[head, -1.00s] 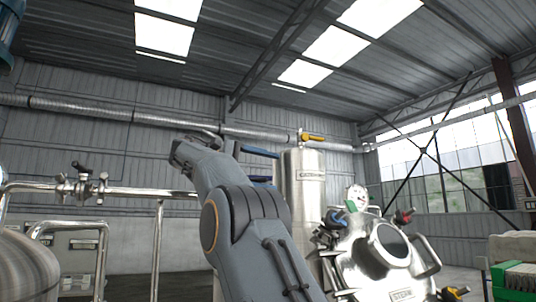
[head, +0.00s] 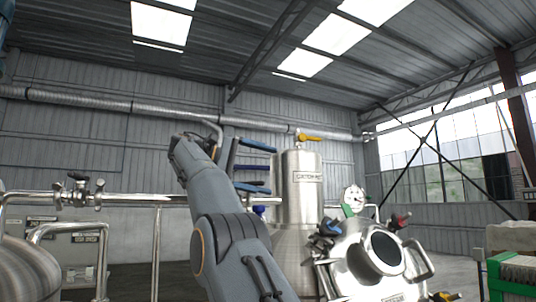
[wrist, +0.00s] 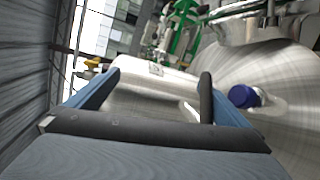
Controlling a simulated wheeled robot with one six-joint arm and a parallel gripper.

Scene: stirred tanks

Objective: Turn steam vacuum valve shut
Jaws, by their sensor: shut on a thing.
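My gripper (head: 273,171) has two blue fingers, beside the upper left of a tall steel tank. In the wrist view, the fingers of my gripper (wrist: 155,85) stand apart with the steel tank (wrist: 155,100) seen through the gap. I see nothing clearly held between them. A blue knob (wrist: 243,96) is just outside the right finger; it also shows below the gripper in the head view (head: 258,210). A yellow valve handle (head: 310,137) tops the tank and shows at left in the wrist view (wrist: 92,63). I cannot tell which valve is the steam vacuum valve.
A smaller steel vessel (head: 345,265) stands at right with a gauge (head: 353,198), a blue handle (head: 331,227) and a red handle (head: 399,221). A horizontal pipe (head: 130,199) with a valve runs at left. A green-framed stand (head: 515,275) is at far right.

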